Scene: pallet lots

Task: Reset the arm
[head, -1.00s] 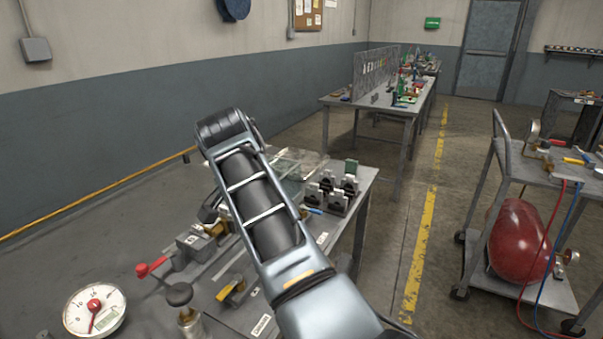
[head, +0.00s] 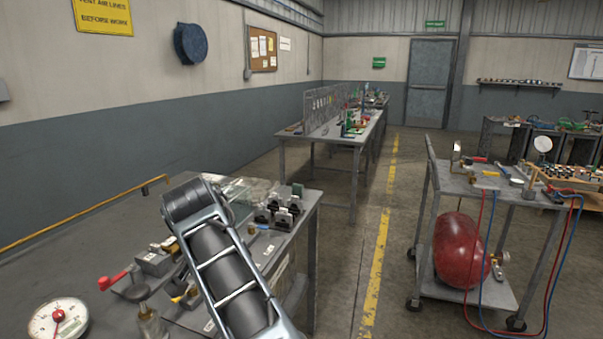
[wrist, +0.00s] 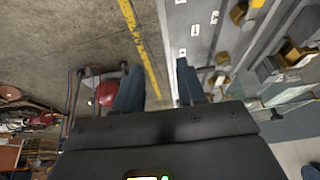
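My arm (head: 222,262) reaches up from the bottom of the head view, over the near workbench. My gripper does not show in the head view. In the wrist view my gripper (wrist: 158,86) has two dark fingers standing well apart, with bare floor and the bench edge visible between them. It is open and holds nothing. The near workbench (wrist: 187,20) lies to the right of the fingers there, and the floor with a yellow line lies to the left.
The near workbench carries a pressure gauge (head: 58,322), a red-handled valve (head: 113,281) and black fittings (head: 278,208). A cart (head: 470,182) with a red tank (head: 461,250) and hoses stands at right. A farther bench (head: 350,140) stands behind. The aisle with the yellow line (head: 376,265) is clear.

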